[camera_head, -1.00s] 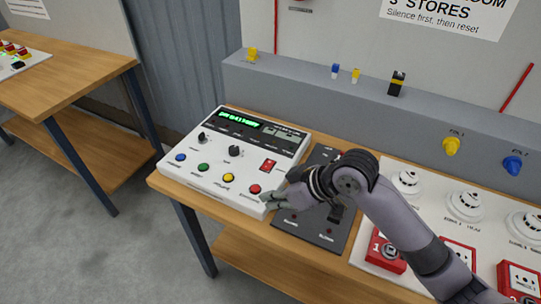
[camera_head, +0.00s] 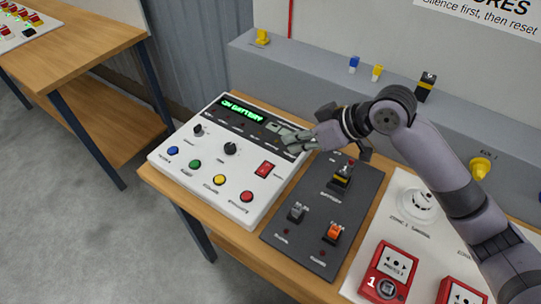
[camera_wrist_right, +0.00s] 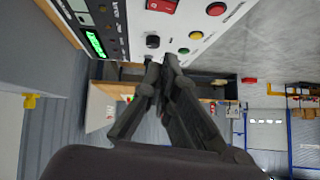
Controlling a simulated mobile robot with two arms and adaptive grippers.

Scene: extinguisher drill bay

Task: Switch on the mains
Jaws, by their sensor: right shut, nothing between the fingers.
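The white control panel (camera_head: 214,181) stands on the wooden table, its green display (camera_head: 241,110) reading "ON BATTERY". It carries a red rocker switch (camera_head: 264,169), two black knobs and several coloured buttons. To its right lies a dark switch panel (camera_head: 335,211) with a black-and-yellow switch (camera_head: 341,177), a grey switch (camera_head: 296,213) and an orange switch (camera_head: 333,233). The labels are too small for me to tell which is the mains. My right gripper (camera_head: 296,145) is shut and empty above the white panel's rear right part. In the wrist view its fingers (camera_wrist_right: 163,72) are together. My left gripper is not in view.
White detectors (camera_head: 417,205) and red call points (camera_head: 388,271) stand on a white board at the right. A grey ledge (camera_head: 310,68) with small coloured parts runs behind the table. Another table (camera_head: 78,50) stands at the left, with open floor between.

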